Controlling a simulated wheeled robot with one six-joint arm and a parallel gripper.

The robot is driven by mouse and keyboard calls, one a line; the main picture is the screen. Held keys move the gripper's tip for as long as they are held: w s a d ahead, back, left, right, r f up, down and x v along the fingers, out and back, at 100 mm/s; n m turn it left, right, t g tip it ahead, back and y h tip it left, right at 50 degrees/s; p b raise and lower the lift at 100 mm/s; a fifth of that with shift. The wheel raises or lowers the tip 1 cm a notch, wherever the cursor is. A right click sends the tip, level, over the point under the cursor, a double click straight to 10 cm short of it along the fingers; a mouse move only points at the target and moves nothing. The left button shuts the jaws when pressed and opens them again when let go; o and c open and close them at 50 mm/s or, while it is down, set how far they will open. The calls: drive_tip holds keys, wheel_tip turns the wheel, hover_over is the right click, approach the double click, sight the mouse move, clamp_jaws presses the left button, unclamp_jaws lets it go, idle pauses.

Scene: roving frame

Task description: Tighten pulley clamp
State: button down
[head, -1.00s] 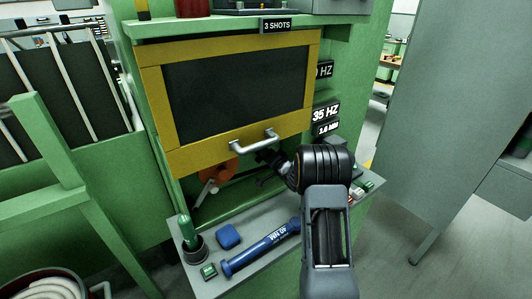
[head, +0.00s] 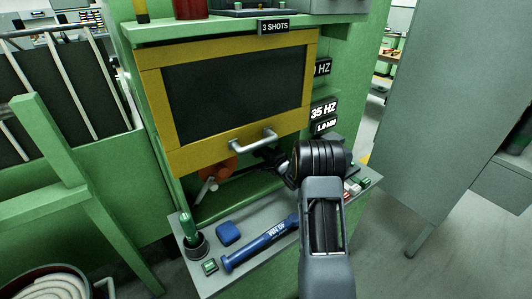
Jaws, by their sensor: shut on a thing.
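My gripper (head: 268,158) is small and dark in the head view, just below the grey handle (head: 253,140) of the yellow-framed door. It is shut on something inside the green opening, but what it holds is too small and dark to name. My black wrist and grey arm come in from the lower right and hide part of the opening. An orange round part (head: 217,168), perhaps the pulley, shows under the door with a pale lever or crank (head: 208,188) at its front. I cannot make out the clamp itself.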

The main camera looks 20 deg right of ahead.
idle(0.5)
drive_tip(key=c, duration=1.1)
unclamp_jaws()
drive_tip(key=shift+c, duration=0.2)
drive_tip(key=shift+s, duration=0.15)
drive_tip(key=s+d+b, duration=0.2)
drive_tip(key=s, duration=1.1)
drive_tip(key=shift+s+d, duration=0.15)
drive_tip(key=shift+d, duration=0.15)
drive_tip(key=s+a+r+n+g+h, duration=0.3)
drive_tip(key=a+r+n+g+h, duration=0.3)
drive_tip(key=s+a+n+g+y, duration=0.1)
drive_tip(key=s+a+n+g, duration=0.3)
drive_tip(key=s, duration=0.6)
drive_tip(key=s+a+r+n+g+y, duration=0.1)
drive_tip(key=s+a+n+g, duration=0.2)
drive_tip(key=s+a+n, duration=0.3)
drive_tip(key=s+a, duration=0.2)
drive_tip(key=s, duration=0.2)
drive_tip(key=shift+r+g+y, duration=0.15)
drive_tip(key=shift+g+y, duration=0.15)
drive_tip(key=shift+g, duration=0.1)
